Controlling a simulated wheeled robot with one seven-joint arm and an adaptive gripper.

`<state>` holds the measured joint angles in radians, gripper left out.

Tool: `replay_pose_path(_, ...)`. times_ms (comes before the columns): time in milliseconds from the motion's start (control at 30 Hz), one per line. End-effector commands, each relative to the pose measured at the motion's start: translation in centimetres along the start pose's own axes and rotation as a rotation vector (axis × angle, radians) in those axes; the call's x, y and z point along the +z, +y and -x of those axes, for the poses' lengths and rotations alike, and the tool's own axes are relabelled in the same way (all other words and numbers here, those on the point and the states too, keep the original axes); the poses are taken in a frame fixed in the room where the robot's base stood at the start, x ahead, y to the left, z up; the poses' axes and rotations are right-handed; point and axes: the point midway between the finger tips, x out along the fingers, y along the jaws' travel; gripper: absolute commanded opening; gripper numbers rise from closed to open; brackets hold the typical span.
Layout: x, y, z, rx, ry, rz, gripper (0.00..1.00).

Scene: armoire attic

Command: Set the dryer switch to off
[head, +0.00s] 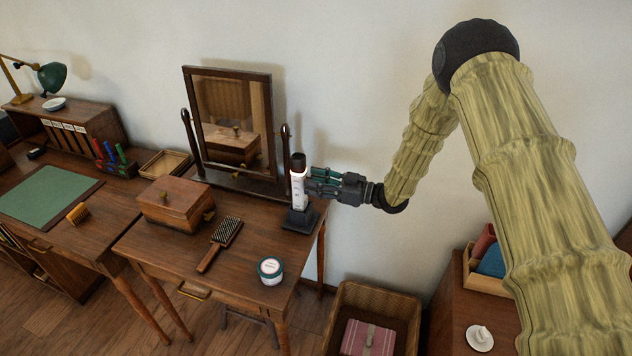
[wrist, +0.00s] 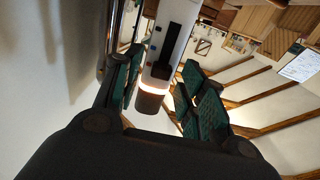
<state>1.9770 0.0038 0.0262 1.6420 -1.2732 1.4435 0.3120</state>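The dryer (head: 299,188) is white with a dark top end and stands upright in a dark base at the right end of the dressing table. In the wrist view the dryer (wrist: 163,70) lies between my fingers, with a glowing warm band near its brown end. A dark slotted panel (wrist: 173,42) runs along its white side; I cannot tell the switch's position. My gripper (head: 314,182) reaches in from the right, level with the upper dryer. In the wrist view its green-padded fingers (wrist: 163,78) are apart on either side of the dryer, with gaps visible.
A wooden box (head: 176,203), a hairbrush (head: 221,243) and a round jar (head: 270,270) sit on the dressing table (head: 150,246). A basket (head: 375,298) stands below on the right. The wall is close behind.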

Motion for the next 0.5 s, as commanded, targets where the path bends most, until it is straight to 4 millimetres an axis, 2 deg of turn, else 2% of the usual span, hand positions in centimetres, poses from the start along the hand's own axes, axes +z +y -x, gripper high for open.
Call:
replay_pose_path(33,-0.01,0.00,0.01,0.000,0.000,0.000,0.32)
replay_pose_path(200,-0.01,0.00,0.04,0.000,0.000,0.000,0.01)
replay_pose_path(500,0.40,0.01,0.07,0.000,0.000,0.000,0.00)
